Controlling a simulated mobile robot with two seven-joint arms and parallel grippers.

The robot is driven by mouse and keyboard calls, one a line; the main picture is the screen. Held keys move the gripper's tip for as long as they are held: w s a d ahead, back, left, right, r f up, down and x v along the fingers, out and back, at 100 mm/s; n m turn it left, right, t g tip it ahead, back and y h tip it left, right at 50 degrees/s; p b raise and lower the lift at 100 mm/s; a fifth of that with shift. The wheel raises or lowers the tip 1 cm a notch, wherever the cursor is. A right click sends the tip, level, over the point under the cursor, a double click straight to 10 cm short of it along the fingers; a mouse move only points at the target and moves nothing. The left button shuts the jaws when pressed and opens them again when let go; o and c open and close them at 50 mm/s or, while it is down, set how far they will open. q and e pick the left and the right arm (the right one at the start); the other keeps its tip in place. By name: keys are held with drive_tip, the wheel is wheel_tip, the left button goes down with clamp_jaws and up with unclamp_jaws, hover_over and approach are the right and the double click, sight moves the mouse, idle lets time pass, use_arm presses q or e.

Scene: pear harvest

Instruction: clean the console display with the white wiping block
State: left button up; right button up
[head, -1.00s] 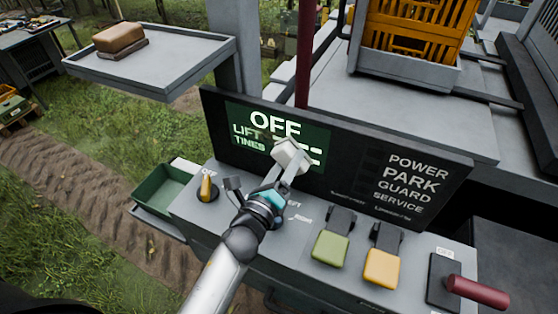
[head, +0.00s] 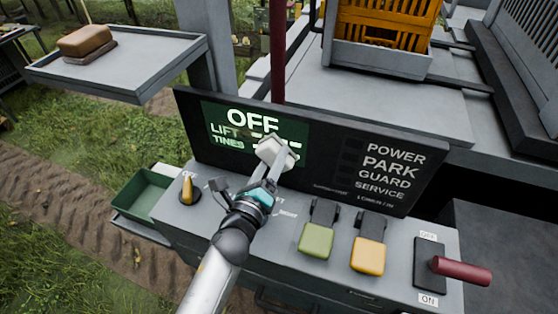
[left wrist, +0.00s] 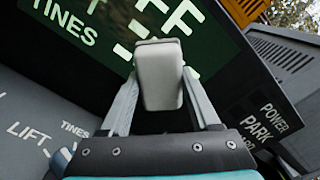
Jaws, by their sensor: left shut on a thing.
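The console display (head: 218,127) is a green lit screen at the left of the black panel, with "OFF" and "LIFT TINES" in pale letters. Some lettering looks broken by a dark smear near the middle. My left gripper (head: 274,162) is shut on the white wiping block (head: 275,150), in front of the display's lower right part. In the left wrist view the block (left wrist: 160,72) sits between both fingers and hides part of the screen (left wrist: 95,50). Whether it touches the screen I cannot tell. My right gripper is not in view.
Below the panel are a yellow knob (head: 187,189), a green switch (head: 316,240), a yellow switch (head: 368,257) and a dark red lever (head: 461,270). A green bin (head: 146,192) hangs at the left. A tray (head: 110,82) holds a brown block (head: 85,40).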

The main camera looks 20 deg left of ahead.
use_arm(q)
drive_tip(key=shift+w+a, duration=0.15)
drive_tip(key=shift+a, duration=1.85)
drive_tip(key=shift+w+a, duration=0.1)
drive_tip(key=shift+a, duration=1.85)
drive_tip(key=shift+w+a, duration=0.15)
drive_tip(key=shift+a, duration=1.4)
drive_tip(key=shift+w+a, duration=0.15)
drive_tip(key=shift+a, duration=1.4)
drive_tip(key=shift+d+r+p, duration=0.1)
drive_tip(key=shift+r+p, duration=0.2)
drive_tip(key=shift+r, duration=0.2)
drive_tip(key=shift+s+d+f, duration=0.1)
drive_tip(key=shift+s+d, duration=0.1)
drive_tip(key=shift+d, duration=1.45)
drive_tip(key=shift+s+d, duration=0.15)
drive_tip(key=shift+d, duration=1.45)
drive_tip(key=shift+d+b, duration=0.7)
drive_tip(key=shift+d, duration=4.05)
drive_tip(key=shift+a+p, duration=0.35)
drive_tip(key=shift+a, duration=2.1)
drive_tip(key=shift+w+a, duration=0.2)
drive_tip(key=shift+a, duration=2.65)
drive_tip(key=shift+w+a, duration=0.2)
drive_tip(key=shift+a, duration=2.6)
